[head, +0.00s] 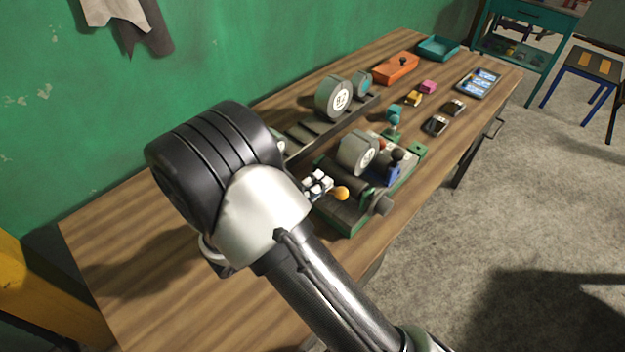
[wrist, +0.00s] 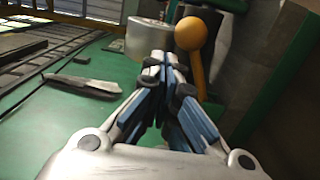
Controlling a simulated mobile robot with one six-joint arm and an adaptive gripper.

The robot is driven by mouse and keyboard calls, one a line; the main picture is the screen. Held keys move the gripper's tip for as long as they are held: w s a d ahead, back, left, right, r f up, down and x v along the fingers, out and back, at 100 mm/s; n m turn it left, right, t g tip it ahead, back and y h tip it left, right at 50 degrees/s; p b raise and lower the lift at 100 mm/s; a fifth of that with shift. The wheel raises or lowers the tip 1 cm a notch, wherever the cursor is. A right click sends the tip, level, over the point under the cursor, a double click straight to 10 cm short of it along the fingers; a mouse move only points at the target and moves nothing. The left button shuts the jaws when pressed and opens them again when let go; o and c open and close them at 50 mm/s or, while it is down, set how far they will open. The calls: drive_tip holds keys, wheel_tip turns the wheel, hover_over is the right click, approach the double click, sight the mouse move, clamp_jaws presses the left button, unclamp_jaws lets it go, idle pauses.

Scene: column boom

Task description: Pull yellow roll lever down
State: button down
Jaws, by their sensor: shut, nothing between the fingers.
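The yellow roll lever (wrist: 193,50) has a round yellow ball knob on a yellow stem. In the wrist view it stands upright just to the right of and beyond my gripper's fingertips. My gripper (wrist: 165,62) is shut and empty, its fingers pressed together beside the lever; I cannot tell whether they touch it. In the head view the yellow knob (head: 341,193) shows at the near left of the green machine (head: 350,222), right of my arm's white joint.
The machine carries a grey dial drum (head: 358,153) and a blue part with a black knob (head: 397,155). Behind it stands another grey drum (head: 333,98). An orange box (head: 396,68) and a teal tray (head: 438,47) sit farther back. The near left of the wooden table (head: 180,290) is clear.

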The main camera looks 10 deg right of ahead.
drive_tip(key=shift+s+d+f+b, duration=0.2)
drive_tip(key=shift+s+f+b, duration=0.05)
drive_tip(key=shift+s+b, duration=0.05)
drive_tip(key=shift+s+d+f, duration=0.1)
idle(0.4)
drive_tip(key=s+a+r+p, duration=0.1)
drive_tip(key=s+a+r, duration=0.1)
drive_tip(key=a, duration=0.3)
drive_tip(key=s+a+r+p, duration=0.2)
drive_tip(key=a, duration=0.3)
drive_tip(key=shift+s, duration=0.35)
